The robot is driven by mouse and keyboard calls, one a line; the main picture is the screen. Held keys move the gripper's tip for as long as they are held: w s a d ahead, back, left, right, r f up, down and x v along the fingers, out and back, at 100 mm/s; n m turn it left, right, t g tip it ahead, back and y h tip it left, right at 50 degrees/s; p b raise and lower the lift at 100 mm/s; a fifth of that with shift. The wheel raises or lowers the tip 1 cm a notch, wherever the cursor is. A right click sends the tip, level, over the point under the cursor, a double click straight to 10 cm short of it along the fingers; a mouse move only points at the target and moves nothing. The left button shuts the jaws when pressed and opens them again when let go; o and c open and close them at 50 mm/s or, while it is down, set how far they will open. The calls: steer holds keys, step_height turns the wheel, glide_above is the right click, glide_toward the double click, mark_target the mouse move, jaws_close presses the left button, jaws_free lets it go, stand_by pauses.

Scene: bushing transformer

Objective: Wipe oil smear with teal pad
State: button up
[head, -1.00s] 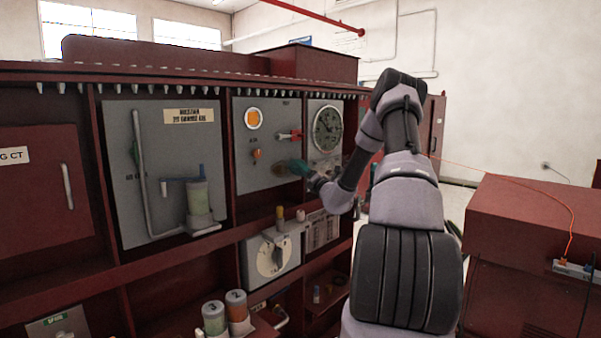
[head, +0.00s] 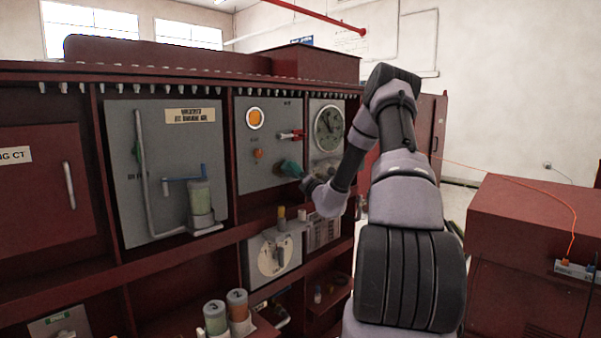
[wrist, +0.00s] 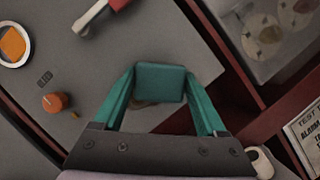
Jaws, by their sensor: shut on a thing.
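The teal pad (wrist: 160,82) is between the two teal fingers of my gripper (wrist: 160,86), which are shut on it. In the head view my gripper (head: 291,168) is at the lower right of a grey panel (head: 255,120), below a red-handled lever. In the wrist view a small brown patch (wrist: 143,104), which looks like part of the oil smear, shows on the grey panel at the pad's lower edge. The pad hides the rest of that spot. I cannot tell whether the pad touches the panel.
A red-handled lever (head: 291,134), an orange knob (head: 258,154) and a round orange indicator (head: 254,118) stand out on the same panel. A round gauge (head: 329,129) is to the right. A dark red ledge (head: 262,221) runs below, with a switch box (head: 272,254) beneath.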

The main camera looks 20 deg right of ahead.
steer(key=shift+s+a, duration=0.35)
steer(key=shift+a, duration=0.35)
steer(key=shift+s+a, duration=0.3)
steer(key=shift+a, duration=0.35)
steer(key=shift+w+r, duration=0.2)
steer(key=shift+r, duration=0.25)
steer(key=w+d, duration=0.2)
steer(key=d, duration=0.5)
steer(key=shift+w, duration=0.4)
